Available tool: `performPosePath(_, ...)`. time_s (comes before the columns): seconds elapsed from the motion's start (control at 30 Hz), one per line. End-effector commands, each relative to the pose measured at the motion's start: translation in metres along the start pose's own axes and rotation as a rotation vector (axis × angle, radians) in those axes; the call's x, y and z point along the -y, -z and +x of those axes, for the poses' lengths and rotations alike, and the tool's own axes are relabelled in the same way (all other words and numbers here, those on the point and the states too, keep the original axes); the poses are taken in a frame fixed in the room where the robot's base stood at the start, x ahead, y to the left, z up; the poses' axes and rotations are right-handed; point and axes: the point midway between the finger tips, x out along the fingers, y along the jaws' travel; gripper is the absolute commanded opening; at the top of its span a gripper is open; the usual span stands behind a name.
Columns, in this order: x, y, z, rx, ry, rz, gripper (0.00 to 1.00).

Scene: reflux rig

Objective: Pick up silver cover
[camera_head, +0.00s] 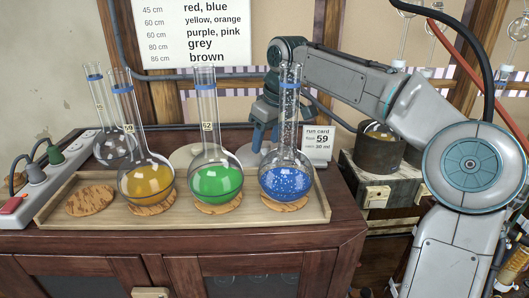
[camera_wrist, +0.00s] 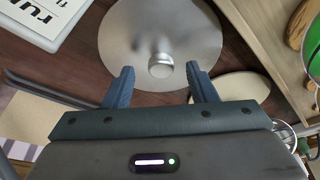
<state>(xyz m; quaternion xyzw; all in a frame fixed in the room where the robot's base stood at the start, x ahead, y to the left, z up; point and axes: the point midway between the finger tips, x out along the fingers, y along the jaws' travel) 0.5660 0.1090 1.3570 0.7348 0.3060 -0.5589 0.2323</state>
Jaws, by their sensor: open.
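The silver cover (camera_wrist: 135,35) is a round, shiny metal disc with a small knob (camera_wrist: 160,67) in its middle. It lies flat on the wooden cabinet top in the wrist view. In the head view the cover (camera_head: 247,155) shows behind the flasks, partly hidden by my gripper and the blue flask. My gripper (camera_wrist: 161,78) is open and points down at the cover. In the wrist view its two fingers appear on either side of the knob, with gaps; their exact height is unclear. In the head view my gripper (camera_head: 262,140) is just above the cover.
Flasks of yellow (camera_head: 146,182), green (camera_head: 215,184) and blue (camera_head: 286,183) liquid stand on a wooden tray (camera_head: 120,213) in front. A cream disc (camera_head: 183,155) lies left of the cover. A run card (camera_head: 317,143) stands to the right. A power strip (camera_head: 40,190) lies at left.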

Motion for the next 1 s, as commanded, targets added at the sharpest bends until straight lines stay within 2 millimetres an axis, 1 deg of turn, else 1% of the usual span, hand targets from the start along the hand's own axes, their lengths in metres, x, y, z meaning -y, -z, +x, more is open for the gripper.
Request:
performPosePath(0.13,0.0007,0.0001,0.0092,0.0,0.0,0.0,0.52)
performPosePath(0.33,0.0005,0.0,0.0101,-0.001,-0.001,0.0,0.52)
performPosePath(0.37,0.0005,0.0,0.0101,-0.001,-0.001,0.0,0.46)
performPosePath(0.4,0.0005,0.0,0.01,-0.001,-0.001,0.0,0.35)
performPosePath(0.47,0.0005,0.0,0.01,-0.001,-0.001,0.0,0.18)
performPosePath(0.5,0.0005,0.0,0.0099,-0.001,-0.001,0.0,0.07)
performPosePath(0.53,0.0005,0.0,0.0099,-0.001,-0.001,0.0,0.01)
performPosePath(0.87,0.0006,0.0005,0.0087,-0.001,-0.001,0.0,0.01)
performPosePath(1.0,0.0006,0.0024,0.0035,-0.001,-0.001,0.0,0.01)
